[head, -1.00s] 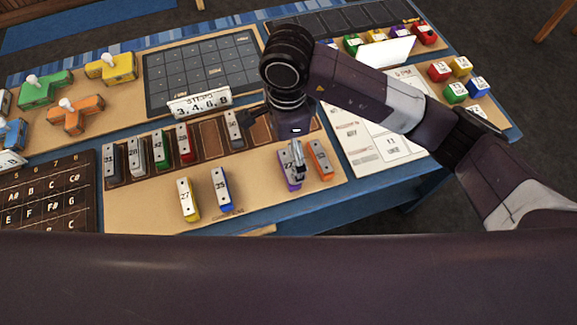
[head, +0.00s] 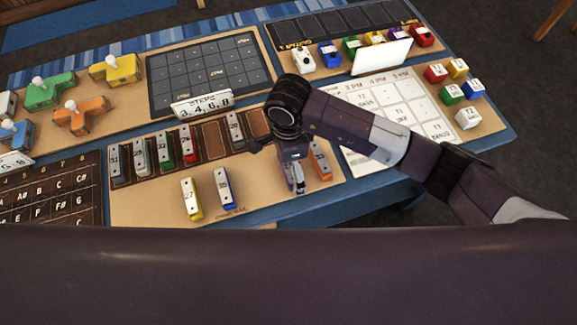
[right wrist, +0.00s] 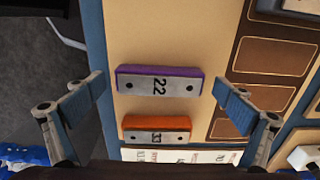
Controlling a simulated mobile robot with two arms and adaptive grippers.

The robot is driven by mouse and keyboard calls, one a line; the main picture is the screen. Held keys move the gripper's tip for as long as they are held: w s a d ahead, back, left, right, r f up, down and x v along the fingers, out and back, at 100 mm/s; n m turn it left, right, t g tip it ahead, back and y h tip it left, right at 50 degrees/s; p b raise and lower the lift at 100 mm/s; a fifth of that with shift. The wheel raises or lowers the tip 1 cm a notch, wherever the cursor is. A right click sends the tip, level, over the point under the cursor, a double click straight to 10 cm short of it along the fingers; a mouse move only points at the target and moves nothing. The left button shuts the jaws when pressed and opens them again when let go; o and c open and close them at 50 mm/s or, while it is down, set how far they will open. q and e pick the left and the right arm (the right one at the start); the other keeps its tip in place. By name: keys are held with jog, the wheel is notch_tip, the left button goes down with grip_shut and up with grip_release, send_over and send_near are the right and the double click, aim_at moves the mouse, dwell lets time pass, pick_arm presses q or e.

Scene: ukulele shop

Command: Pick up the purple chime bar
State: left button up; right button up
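The purple chime bar (right wrist: 160,82), with a silver top marked 22, lies flat on the tan board in the right wrist view. My right gripper (head: 297,186) is above it in the head view and hides most of it. In the right wrist view the fingers are wide apart, one beyond each end of the bar, with nothing between them in their grip. My left gripper is not in view.
An orange chime bar (right wrist: 157,128) lies close beside the purple one. A yellow bar (head: 191,199) and a blue bar (head: 225,189) lie to the left on the board. A white sign (head: 202,104) stands behind the rack.

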jog(key=c, duration=1.1)
jog(key=shift+r, duration=0.1)
